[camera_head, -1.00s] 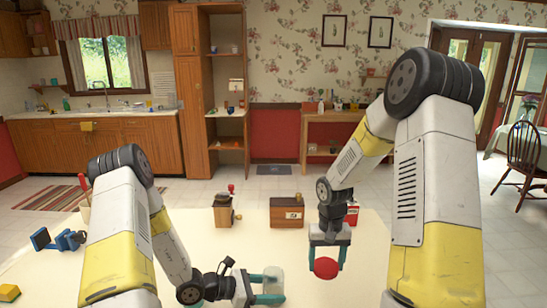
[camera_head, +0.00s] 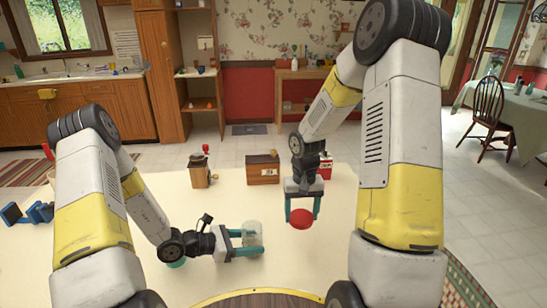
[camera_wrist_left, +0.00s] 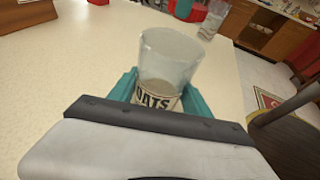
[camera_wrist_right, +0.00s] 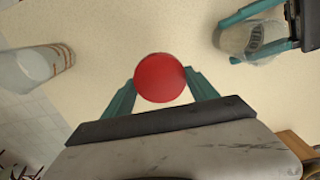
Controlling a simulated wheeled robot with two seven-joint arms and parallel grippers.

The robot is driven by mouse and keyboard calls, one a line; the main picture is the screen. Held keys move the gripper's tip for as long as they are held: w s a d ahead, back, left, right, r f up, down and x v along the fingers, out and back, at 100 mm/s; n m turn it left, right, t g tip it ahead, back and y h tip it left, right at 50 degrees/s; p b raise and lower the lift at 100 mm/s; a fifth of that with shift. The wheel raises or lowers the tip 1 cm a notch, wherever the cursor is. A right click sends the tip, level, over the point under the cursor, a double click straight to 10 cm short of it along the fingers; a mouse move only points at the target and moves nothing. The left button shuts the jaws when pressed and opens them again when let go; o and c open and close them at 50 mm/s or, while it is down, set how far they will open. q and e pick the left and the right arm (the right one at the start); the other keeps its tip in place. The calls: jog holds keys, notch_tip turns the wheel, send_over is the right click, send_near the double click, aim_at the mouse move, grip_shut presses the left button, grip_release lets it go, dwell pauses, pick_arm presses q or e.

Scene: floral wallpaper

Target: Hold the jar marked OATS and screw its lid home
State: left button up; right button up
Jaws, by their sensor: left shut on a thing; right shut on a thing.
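My left gripper (camera_head: 260,242) is shut on a clear jar (camera_head: 251,230), low at the table. In the left wrist view the jar (camera_wrist_left: 168,62) stands between the teal fingers with its open mouth up. Its label OATS (camera_wrist_left: 156,101) is partly hidden by the gripper. I cannot tell whether its base touches the table. My right gripper (camera_head: 302,211) is shut on a round red lid (camera_head: 301,220), to the right of the jar and apart from it. The lid (camera_wrist_right: 162,78) also shows between the fingers in the right wrist view, where the jar (camera_wrist_right: 240,38) is at the upper right.
A second clear jar (camera_wrist_right: 28,68) stands on the table at the left of the right wrist view. Behind my grippers are a grinder (camera_head: 200,170), a wooden box (camera_head: 262,169) and a red box (camera_head: 325,166). A blue object (camera_head: 28,213) lies far left. The cream tabletop (camera_head: 200,285) is bare in front.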

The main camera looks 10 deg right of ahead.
jog(key=s+a+r, duration=0.1)
jog(key=a+r, duration=0.2)
jog(key=a, duration=0.4)
jog(key=s+a+r, duration=0.1)
jog(key=a+r, duration=0.3)
jog(key=a, duration=0.4)
jog(key=shift+a, duration=0.25)
jog(key=shift+f, duration=2.2)
jog(key=shift+f, duration=0.65)
dwell(0.5)
jog(key=o, duration=1.6)
jog(key=shift+c, duration=0.2)
notch_tip(320, 180, up, 7)
